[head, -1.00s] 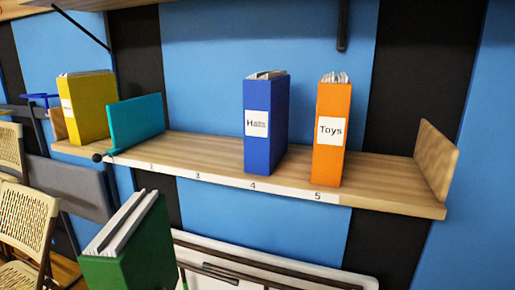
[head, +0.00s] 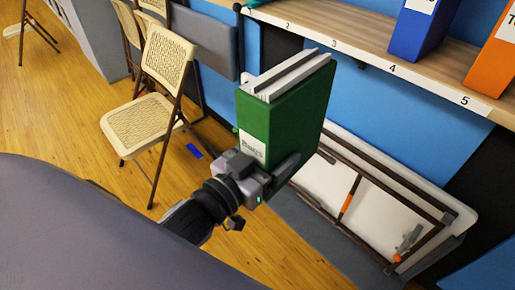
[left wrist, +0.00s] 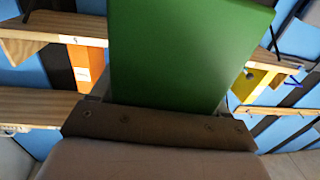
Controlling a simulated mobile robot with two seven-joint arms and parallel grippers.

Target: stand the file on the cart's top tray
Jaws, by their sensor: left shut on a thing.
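A green file (head: 285,115) with white papers in its top and a white spine label stands upright, slightly tilted in the head view. My left gripper (head: 273,180) is shut on its lower part and holds it in the air in front of the shelf. The green file also fills the middle of the left wrist view (left wrist: 188,55), above the gripper's palm. The cart and its top tray cannot be made out for sure. My right gripper is not in view.
A wooden shelf (head: 365,48) with numbered places holds a blue file (head: 420,28) and an orange file (head: 495,60). A folded white table (head: 375,210) leans below it. Folding chairs (head: 145,105) stand at left. Wooden floor between is mostly clear.

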